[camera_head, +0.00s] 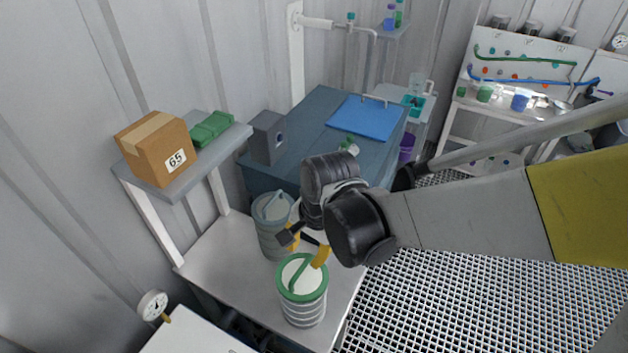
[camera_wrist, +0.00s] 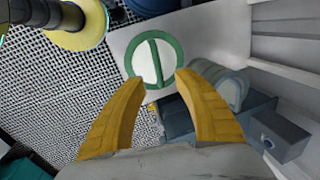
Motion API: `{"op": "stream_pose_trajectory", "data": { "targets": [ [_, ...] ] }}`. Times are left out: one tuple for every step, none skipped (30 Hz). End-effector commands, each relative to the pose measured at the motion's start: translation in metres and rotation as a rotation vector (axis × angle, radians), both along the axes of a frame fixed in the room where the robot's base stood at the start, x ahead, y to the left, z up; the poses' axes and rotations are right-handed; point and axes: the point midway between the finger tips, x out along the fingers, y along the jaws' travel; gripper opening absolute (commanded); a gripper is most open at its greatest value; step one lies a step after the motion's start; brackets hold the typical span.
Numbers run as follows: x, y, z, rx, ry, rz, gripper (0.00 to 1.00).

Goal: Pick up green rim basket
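The green rim basket (camera_head: 302,294) is a pale ribbed cylinder with a green rim and a green bar across its white top. It stands upright near the front right of the white table. In the wrist view its round top (camera_wrist: 153,60) shows just beyond the fingertips. My gripper (camera_head: 307,246) has yellow fingers and is above and slightly behind the basket. In the wrist view my gripper (camera_wrist: 160,82) is open, with its fingers apart and nothing between them. Whether a finger touches the rim cannot be told.
A grey-blue lidded vessel (camera_head: 272,226) stands close behind the basket, also in the wrist view (camera_wrist: 231,88). The white table (camera_head: 219,260) is clear to the left. A side shelf holds a cardboard box (camera_head: 155,148). A blue-grey cabinet (camera_head: 310,128) stands behind. Grating floor (camera_head: 450,310) lies right.

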Motion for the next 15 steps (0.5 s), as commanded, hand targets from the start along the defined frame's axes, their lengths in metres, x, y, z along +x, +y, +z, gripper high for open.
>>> {"op": "stream_pose_trajectory", "data": {
  "targets": [
    [0.001,0.002,-0.013,0.0,0.0,0.001,0.38],
    [0.002,0.002,-0.018,-0.001,-0.001,0.001,0.38],
    [0.003,0.004,-0.023,-0.001,-0.001,0.001,0.38],
    [0.003,0.004,-0.027,-0.001,-0.001,0.001,0.38],
    [0.003,0.005,-0.03,-0.001,-0.001,0.001,0.38],
    [0.003,0.005,-0.033,-0.001,-0.001,0.001,0.38],
    [0.004,0.005,-0.035,0.0,-0.002,0.001,0.38],
    [0.004,0.006,-0.037,-0.001,-0.001,0.001,0.38],
    [0.004,0.006,-0.04,-0.001,-0.001,0.001,0.38],
    [0.004,0.006,-0.043,-0.001,-0.001,0.001,0.38],
    [0.005,0.006,-0.047,-0.001,-0.001,0.002,0.38],
    [0.006,0.007,-0.053,-0.001,-0.001,0.002,0.38],
    [0.006,0.008,-0.059,-0.001,-0.001,0.002,0.38],
    [0.007,0.008,-0.064,0.0,-0.002,0.002,0.38],
    [0.007,0.009,-0.07,0.0,-0.003,0.002,0.38]
  ]
}}
